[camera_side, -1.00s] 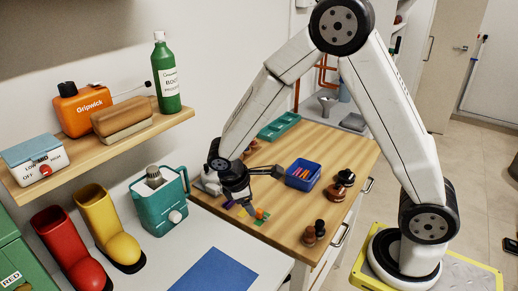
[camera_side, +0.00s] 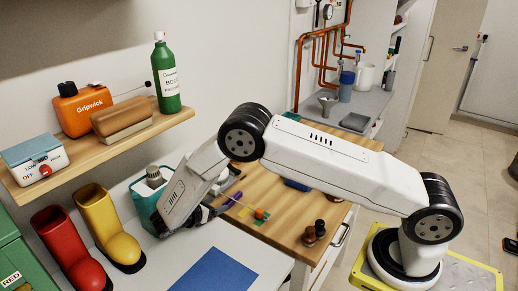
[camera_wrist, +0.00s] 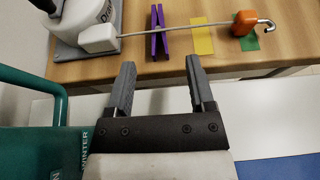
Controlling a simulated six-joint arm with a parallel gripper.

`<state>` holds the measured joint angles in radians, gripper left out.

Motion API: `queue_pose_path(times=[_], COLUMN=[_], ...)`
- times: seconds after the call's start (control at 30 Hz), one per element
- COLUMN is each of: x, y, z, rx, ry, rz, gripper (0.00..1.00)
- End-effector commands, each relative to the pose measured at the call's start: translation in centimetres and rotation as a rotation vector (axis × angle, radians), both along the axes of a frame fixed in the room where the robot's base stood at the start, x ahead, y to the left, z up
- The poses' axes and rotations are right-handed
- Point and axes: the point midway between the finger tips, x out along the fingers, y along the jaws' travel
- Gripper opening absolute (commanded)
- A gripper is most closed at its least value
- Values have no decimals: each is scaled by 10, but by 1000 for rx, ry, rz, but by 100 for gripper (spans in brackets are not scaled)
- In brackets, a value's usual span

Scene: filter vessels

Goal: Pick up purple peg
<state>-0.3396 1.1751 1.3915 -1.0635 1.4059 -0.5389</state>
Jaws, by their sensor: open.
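The purple peg (camera_wrist: 159,34) looks like a clothes peg. It is on the thin metal rod (camera_wrist: 182,25), above the wooden tabletop. In the side view, the purple peg (camera_side: 233,198) shows small near the table's left end. My gripper (camera_wrist: 160,68) is open and empty, its two dark fingers pointing towards the peg. The peg lies ahead of the gap between the fingertips, apart from them. In the side view, my gripper (camera_side: 214,211) is left of the peg, partly hidden by my arm.
The rod runs from a white block (camera_wrist: 100,39) to an orange block (camera_wrist: 245,23) with a hook. A yellow patch (camera_wrist: 202,38) lies right of the peg. A teal container (camera_wrist: 30,120) stands close on the left. A blue mat (camera_side: 215,272) lies on the white counter.

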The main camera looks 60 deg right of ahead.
Motion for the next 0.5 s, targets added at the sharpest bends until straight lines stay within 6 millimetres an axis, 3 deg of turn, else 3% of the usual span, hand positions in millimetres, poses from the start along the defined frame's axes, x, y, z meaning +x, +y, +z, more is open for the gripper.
queue_pose_path(times=[0.27,0.5], x=[2,2], y=[1,-15], z=[-2,-8], rx=[-20,-19], ry=[7,7], rz=[13,10], gripper=[69,69])
